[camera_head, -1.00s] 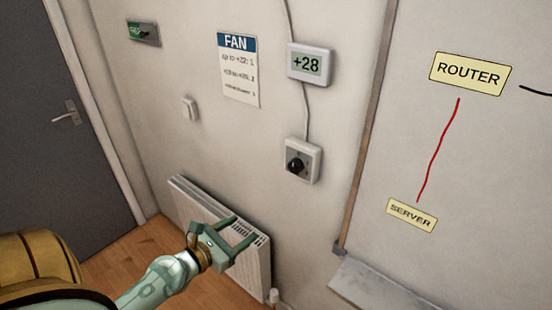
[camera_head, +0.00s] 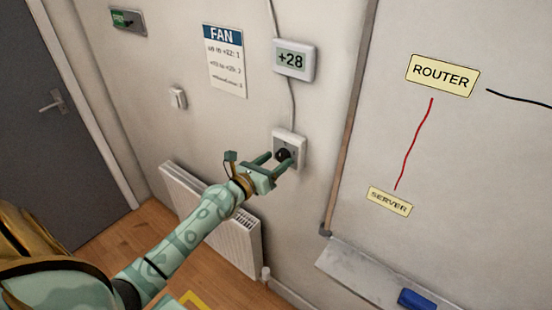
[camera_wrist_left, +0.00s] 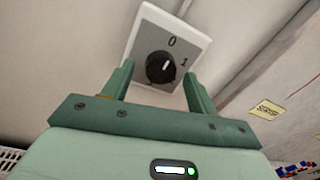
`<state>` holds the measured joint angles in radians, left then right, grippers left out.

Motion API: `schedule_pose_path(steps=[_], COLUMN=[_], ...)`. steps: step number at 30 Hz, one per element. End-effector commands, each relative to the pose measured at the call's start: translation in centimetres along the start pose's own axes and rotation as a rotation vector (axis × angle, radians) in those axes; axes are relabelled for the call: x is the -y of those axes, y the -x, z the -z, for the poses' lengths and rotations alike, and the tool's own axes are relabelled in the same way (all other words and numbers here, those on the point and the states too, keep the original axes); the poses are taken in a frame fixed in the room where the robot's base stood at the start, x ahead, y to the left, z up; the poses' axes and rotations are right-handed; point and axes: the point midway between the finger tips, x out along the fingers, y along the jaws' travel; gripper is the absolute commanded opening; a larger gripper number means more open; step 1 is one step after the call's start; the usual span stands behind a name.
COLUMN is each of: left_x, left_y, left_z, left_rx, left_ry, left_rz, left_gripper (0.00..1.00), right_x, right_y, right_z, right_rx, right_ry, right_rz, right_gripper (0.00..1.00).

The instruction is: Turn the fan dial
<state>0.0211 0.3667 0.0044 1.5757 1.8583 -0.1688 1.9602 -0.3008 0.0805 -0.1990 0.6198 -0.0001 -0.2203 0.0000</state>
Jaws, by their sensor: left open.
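The fan dial is a round black knob (camera_wrist_left: 160,67) on a white square wall plate (camera_wrist_left: 148,33), marked 0 and 1 in the left wrist view. Its white pointer line lies between the two marks. In the head view the knob (camera_head: 283,155) is on the plate (camera_head: 291,138) below the +28 display (camera_head: 294,61). My left gripper (camera_head: 276,160) is open, its fingertips close to the knob. In the left wrist view its two fingers (camera_wrist_left: 158,80) stand on either side of the knob's lower part; I cannot tell whether they touch it. My right gripper is not in view.
A FAN notice (camera_head: 226,66) hangs left of the display. A light switch (camera_head: 178,97) is further left. A white radiator (camera_head: 225,225) stands below on the wall. A whiteboard (camera_head: 450,150) with a ledge (camera_head: 365,277) is at the right.

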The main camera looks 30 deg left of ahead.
Motion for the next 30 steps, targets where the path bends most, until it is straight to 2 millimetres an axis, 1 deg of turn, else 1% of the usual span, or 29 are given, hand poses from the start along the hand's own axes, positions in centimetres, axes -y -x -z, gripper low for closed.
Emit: schedule_pose_path(steps=[1,4,11,12,14,15,16,17,25,30], left_x=[0.02,0.01,0.03,0.03,0.03,0.02,0.03,0.02,0.02,0.05], left_y=[-0.44,-0.89,-0.97,-0.97,-0.96,-0.96,-0.96,-0.95,-0.95,-0.95], left_z=[-0.02,0.02,0.04,0.03,0.03,0.03,0.03,0.03,0.01,-0.01], left_rx=[0.001,-0.001,-0.001,-0.001,-0.001,-0.001,-0.001,-0.001,-0.002,-0.005], left_ry=[0.001,0.000,-0.001,-0.001,-0.001,-0.001,-0.001,-0.001,-0.016,-0.073], left_rz=[0.000,0.000,0.001,0.001,0.001,0.001,0.001,0.000,0.000,0.000], left_gripper=[0.58,0.58,0.58,0.55,0.39,0.27,0.19,0.13,0.14,0.14], right_x=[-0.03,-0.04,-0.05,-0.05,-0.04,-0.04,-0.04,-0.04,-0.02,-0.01], right_y=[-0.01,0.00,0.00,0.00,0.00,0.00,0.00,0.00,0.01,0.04], right_z=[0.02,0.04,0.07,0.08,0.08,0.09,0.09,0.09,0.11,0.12], right_rx=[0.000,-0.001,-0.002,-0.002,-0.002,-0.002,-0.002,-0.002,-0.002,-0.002], right_ry=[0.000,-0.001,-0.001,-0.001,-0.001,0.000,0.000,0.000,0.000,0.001], right_rz=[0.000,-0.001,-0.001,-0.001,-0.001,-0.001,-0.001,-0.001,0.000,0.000], right_gripper=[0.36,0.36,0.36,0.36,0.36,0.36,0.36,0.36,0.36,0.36])
